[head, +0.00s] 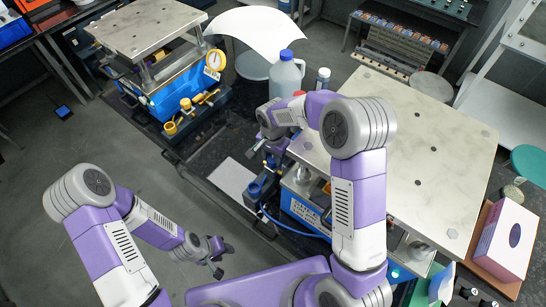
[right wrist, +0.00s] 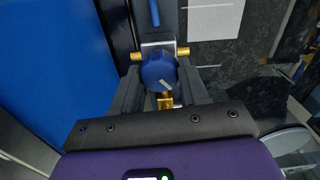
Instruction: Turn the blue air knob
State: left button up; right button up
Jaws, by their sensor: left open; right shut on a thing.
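The blue air knob (right wrist: 158,73) sits between the two fingers of my right gripper (right wrist: 162,85) in the right wrist view, with a pale mark on its face. Brass fittings show on both sides of the knob and below it. My right gripper is shut on the knob. In the head view my right gripper (head: 266,160) is at the front of the near press (head: 300,200), and the knob cannot be made out clearly there. My left gripper (head: 220,254) is open and empty, over the floor at the lower left of the bench.
A second blue press (head: 165,98) with a gauge stands at the back left. A jug (head: 286,75) with a blue cap stands behind my right arm. A white sheet (head: 232,178) lies left of the near press. A blue hose (head: 290,229) runs along its front.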

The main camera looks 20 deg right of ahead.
jog(key=m+b, duration=0.1)
jog(key=m, duration=0.1)
jog(key=shift+m, duration=0.3)
jog(key=m, duration=0.2)
jog(key=shift+m+b, duration=0.35)
jog(key=shift+m, duration=0.05)
jog(key=m, duration=0.2)
jog(key=shift+r+m, duration=0.1)
jog(key=shift+m, duration=0.2)
jog(key=shift+m+p, duration=0.9)
jog(key=shift+m, duration=1.2)
jog(key=o, duration=1.1)
jog(key=shift+s, duration=0.1)
jog(key=shift+c, duration=0.2)
